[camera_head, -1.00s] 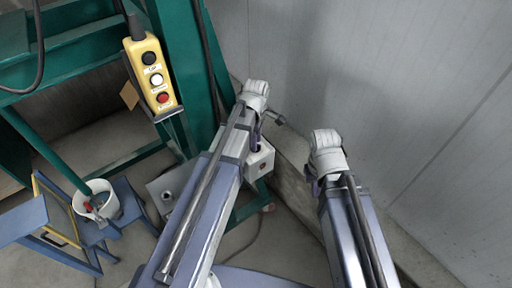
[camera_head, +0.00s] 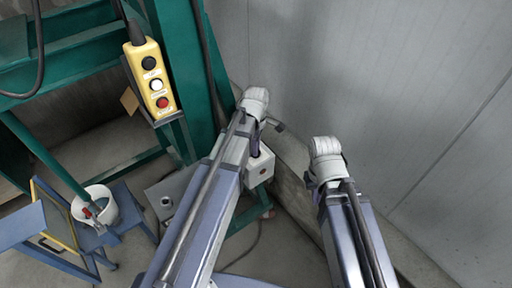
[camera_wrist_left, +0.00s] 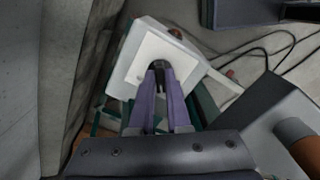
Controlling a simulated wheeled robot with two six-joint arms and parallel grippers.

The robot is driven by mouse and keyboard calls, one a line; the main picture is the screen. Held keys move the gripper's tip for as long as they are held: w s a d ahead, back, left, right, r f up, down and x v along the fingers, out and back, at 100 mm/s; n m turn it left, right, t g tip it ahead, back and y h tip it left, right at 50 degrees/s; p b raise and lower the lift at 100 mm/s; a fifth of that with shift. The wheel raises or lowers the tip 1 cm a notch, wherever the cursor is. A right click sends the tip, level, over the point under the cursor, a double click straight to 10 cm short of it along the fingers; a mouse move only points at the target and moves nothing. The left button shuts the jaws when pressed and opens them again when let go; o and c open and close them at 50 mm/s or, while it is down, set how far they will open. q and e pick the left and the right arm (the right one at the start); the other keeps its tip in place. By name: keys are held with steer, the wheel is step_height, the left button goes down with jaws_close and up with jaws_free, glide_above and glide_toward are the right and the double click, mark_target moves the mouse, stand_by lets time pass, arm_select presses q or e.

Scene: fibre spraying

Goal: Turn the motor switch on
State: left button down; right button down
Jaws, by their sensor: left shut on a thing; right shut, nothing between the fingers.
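The motor switch is a white box (camera_head: 262,170) low beside the green frame in the head view, partly behind my left arm. In the left wrist view the same white box (camera_wrist_left: 137,58) fills the upper middle, with a dark knob (camera_wrist_left: 158,80) on its pale front plate. My left gripper (camera_wrist_left: 160,72) has its two purple fingers on either side of that knob, shut on it. In the head view the left gripper (camera_head: 254,146) reaches down to the box. My right gripper (camera_head: 311,183) is shut and empty, apart from the box by the wall; its fingertips are mostly hidden.
A yellow pendant (camera_head: 150,80) with black, white and red buttons hangs on the green frame (camera_head: 180,60). A white bucket (camera_head: 97,207) stands on a blue stand at the lower left. A grey wall (camera_head: 400,90) closes off the right. Cables lie on the floor.

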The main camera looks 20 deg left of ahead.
arm_select(q)
steer(key=shift+m, duration=0.3)
steer(key=m, duration=1.3)
steer(key=shift+s, duration=0.1)
steer(key=shift+m, duration=0.3)
stand_by(0.4)
steer(key=c, duration=0.9)
jaws_free()
steer(key=shift+r, duration=0.1)
